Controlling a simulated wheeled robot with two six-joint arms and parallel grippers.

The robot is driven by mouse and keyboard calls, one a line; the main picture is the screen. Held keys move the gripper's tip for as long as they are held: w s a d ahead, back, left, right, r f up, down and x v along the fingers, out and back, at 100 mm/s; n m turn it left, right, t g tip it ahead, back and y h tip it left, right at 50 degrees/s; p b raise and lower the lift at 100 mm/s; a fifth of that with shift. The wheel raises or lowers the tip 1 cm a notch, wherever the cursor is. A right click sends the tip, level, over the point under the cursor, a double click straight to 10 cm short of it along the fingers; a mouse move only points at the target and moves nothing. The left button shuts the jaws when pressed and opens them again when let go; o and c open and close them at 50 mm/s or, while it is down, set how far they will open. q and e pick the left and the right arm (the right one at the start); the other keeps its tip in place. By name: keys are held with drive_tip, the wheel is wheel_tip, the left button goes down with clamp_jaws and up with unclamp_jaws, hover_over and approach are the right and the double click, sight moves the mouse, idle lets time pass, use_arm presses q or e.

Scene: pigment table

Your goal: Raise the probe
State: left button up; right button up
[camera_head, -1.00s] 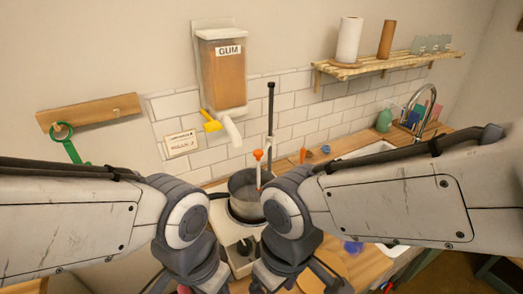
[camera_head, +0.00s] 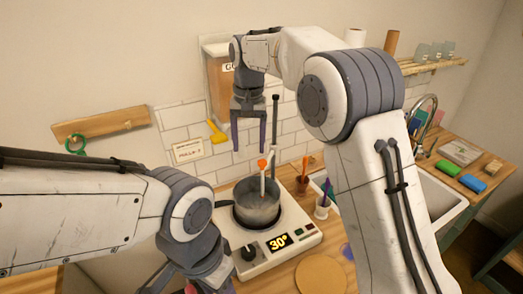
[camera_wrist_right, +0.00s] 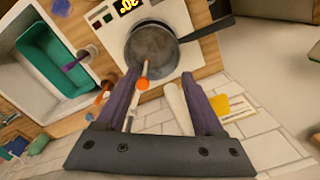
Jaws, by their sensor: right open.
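The probe (camera_head: 263,178) is a thin pale rod with an orange top (camera_head: 262,164), its lower end inside the grey pot (camera_head: 256,208). A dark upright stand rod (camera_head: 275,122) rises behind it. My right gripper (camera_head: 249,147) is open and empty, pointing down above and slightly left of the orange top, apart from it. In the right wrist view, the orange top (camera_wrist_right: 142,84) shows between the fingers (camera_wrist_right: 160,76), nearer the left one. My left gripper (camera_head: 205,283) is low at the bottom edge; its fingertips are cut off.
The pot sits on a white hot plate (camera_head: 248,262) reading 30°. Small cups (camera_head: 322,206) stand to its right. A gum dispenser (camera_head: 216,85) hangs on the wall behind my right gripper. A round wooden board (camera_head: 322,274) lies in front; a sink (camera_head: 440,205) is at right.

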sight(262, 161)
drive_tip(key=w+d+m+p, duration=0.1)
drive_tip(key=w+d+m, duration=0.25)
drive_tip(key=w, duration=0.35)
drive_tip(key=shift+n, duration=0.35)
drive_tip(key=f, duration=0.3)
drive_tip(key=f+p, duration=0.1)
drive_tip(key=f, duration=0.3)
drive_tip(key=f+p, duration=0.1)
drive_tip(key=f, duration=0.2)
drive_tip(key=shift+d+f, duration=0.3)
drive_tip(key=shift+d, duration=0.05)
clamp_jaws()
